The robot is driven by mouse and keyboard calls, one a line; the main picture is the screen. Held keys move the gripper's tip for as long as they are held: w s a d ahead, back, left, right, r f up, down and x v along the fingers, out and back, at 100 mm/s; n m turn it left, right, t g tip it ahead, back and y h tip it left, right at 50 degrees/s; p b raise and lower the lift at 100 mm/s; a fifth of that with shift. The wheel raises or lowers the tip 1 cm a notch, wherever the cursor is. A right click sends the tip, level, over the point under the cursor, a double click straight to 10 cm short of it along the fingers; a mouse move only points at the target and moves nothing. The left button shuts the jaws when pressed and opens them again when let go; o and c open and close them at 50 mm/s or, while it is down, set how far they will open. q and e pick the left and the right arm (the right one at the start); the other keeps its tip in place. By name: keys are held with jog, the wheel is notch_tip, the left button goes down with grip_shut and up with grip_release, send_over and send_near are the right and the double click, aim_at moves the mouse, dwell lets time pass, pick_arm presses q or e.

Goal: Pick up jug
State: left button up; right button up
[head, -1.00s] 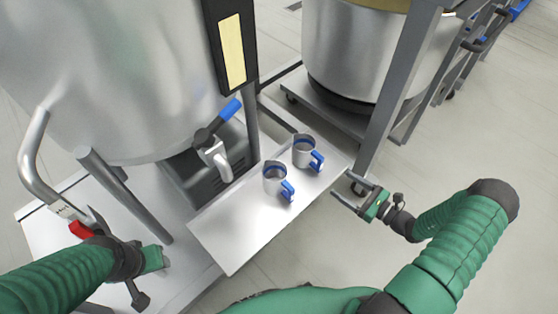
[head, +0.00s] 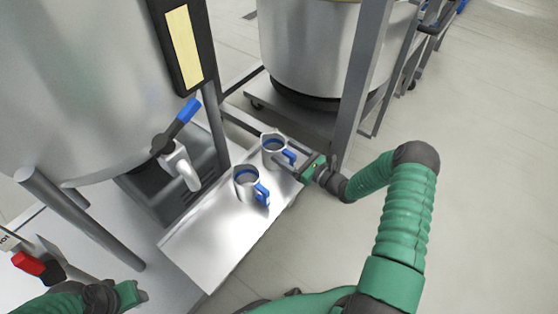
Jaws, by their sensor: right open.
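Two metal jugs with blue handles stand upright on a metal shelf (head: 215,243). The far jug (head: 272,150) is at the shelf's back right, and the near jug (head: 246,182) stands in front and to the left of it. My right gripper (head: 296,161) is open at the far jug's handle side; its fingers reach toward the blue handle, and I cannot tell whether the handle lies between them. My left gripper (head: 130,293) is at the lower left, away from both jugs; its fingers are not clear enough to judge.
A second vat (head: 310,50) stands on a wheeled base behind. A grey post (head: 360,85) rises close behind my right gripper. The floor at right is clear.

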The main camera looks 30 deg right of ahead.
jog(key=shift+w+a+r, duration=0.1)
jog(key=shift+w, duration=0.25)
jog(key=c, duration=0.4)
grip_shut()
